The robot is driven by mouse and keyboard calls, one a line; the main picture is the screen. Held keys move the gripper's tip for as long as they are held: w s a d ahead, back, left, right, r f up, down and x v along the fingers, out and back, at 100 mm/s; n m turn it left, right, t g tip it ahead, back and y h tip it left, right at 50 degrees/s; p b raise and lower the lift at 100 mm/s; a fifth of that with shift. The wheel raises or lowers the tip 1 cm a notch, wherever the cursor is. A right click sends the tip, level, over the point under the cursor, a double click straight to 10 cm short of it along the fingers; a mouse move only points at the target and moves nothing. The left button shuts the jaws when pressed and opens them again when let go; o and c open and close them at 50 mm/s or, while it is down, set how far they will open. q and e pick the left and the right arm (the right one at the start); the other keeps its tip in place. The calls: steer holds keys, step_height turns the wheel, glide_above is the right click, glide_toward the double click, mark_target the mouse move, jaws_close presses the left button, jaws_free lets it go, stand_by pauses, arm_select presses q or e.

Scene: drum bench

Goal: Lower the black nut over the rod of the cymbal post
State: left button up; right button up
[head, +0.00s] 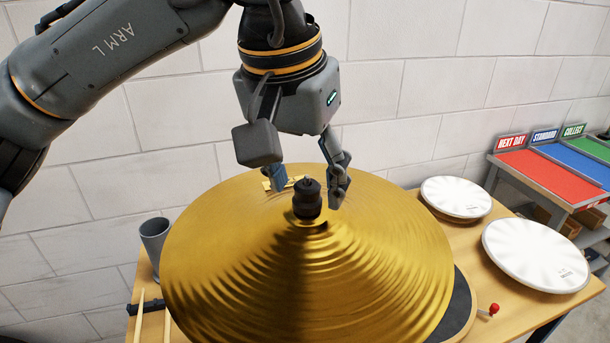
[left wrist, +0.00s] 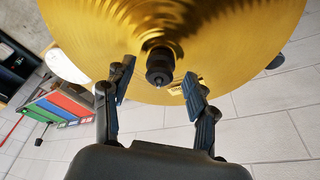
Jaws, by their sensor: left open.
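The black nut (head: 307,200) sits at the top centre of the large gold cymbal (head: 220,250), with a small dark tip, likely the rod end, showing above it. The rest of the post is hidden under the nut and cymbal. My left gripper (head: 309,194) is open above the cymbal, with one finger on each side of the nut. In the left wrist view, the nut (left wrist: 160,65) lies between the spread fingertips (left wrist: 158,78), with gaps on both sides. My right gripper is not in view.
Two white drum pads (head: 535,255) lie on the wooden table (head: 480,285) at the right. A grey cup (head: 154,237) and drumsticks (head: 139,315) are at the left. A rack with coloured trays (head: 540,174) stands at the far right, and a block wall is behind.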

arm_select(q)
steer(key=v, duration=1.2)
steer(key=shift+f, duration=0.1)
stand_by(0.7)
